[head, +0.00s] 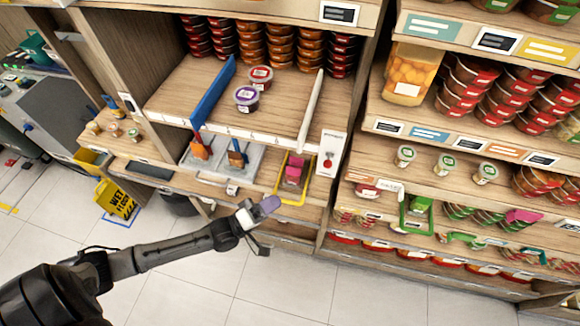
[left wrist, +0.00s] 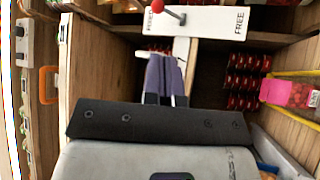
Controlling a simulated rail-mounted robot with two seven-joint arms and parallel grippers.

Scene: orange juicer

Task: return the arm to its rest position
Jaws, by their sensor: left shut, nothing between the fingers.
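My left arm (head: 165,252) reaches in from the left in the head view, stretched over the floor toward the shelving. My left gripper (head: 270,204) is in front of the lower shelf edge, below the yellow frame. Its purple-grey fingers also show in the left wrist view (left wrist: 166,76). They are closed together with nothing between them. A white panel with a red-knobbed lever (head: 328,160) is beyond the gripper; in the left wrist view the panel (left wrist: 205,20) lies past the fingertips. My right gripper is in neither view.
A yellow frame (head: 278,187) with a pink item (head: 293,170) stands near the gripper. Two cups (head: 247,98) sit on the shelf between a blue divider (head: 212,92) and a white one. Tiled floor (head: 190,295) is open below.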

